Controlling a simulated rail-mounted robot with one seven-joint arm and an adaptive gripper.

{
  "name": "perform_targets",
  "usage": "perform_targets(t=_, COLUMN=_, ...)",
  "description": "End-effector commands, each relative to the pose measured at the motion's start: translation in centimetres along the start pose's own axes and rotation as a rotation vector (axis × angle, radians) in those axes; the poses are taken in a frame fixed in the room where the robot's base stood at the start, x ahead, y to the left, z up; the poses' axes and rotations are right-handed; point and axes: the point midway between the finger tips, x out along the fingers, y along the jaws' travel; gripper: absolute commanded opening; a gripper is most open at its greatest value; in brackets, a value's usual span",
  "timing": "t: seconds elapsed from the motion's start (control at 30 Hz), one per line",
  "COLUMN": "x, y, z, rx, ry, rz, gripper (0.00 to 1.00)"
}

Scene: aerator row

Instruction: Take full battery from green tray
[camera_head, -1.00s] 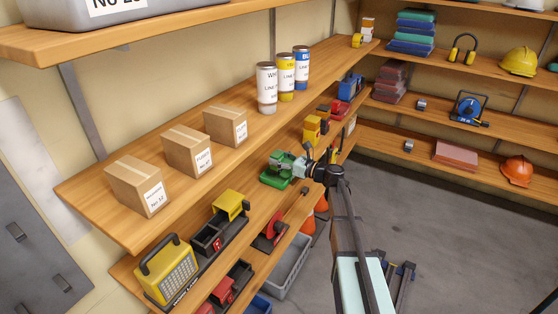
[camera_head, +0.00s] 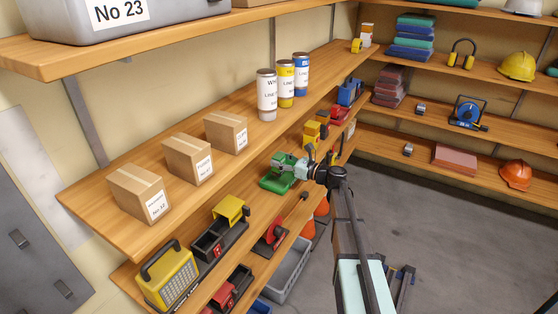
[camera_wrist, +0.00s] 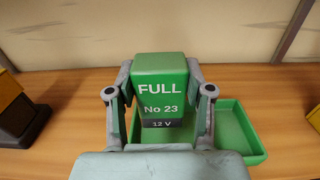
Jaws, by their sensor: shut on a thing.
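In the wrist view, a green battery (camera_wrist: 163,100) stands upright, labelled "FULL", "No 23" and "12 V", with a dark band near its lower end. My gripper (camera_wrist: 161,92) is shut on it, one finger on each side.
A yellow item with a dark base (camera_wrist: 18,110) stands left of the tray. In the head view, a yellow box (camera_head: 170,273) and a yellow battery (camera_head: 231,209) stand nearer. Cardboard boxes (camera_head: 187,158) and cans (camera_head: 267,95) stand on the shelf above.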

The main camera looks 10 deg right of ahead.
Motion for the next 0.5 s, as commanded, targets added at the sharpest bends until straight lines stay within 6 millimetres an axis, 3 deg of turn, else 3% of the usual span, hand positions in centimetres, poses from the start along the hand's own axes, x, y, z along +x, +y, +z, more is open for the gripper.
perform_targets(t=0.5, x=-3.9, y=0.0, z=0.1, rx=0.0, ry=-0.001, rz=-0.002, gripper=0.1)
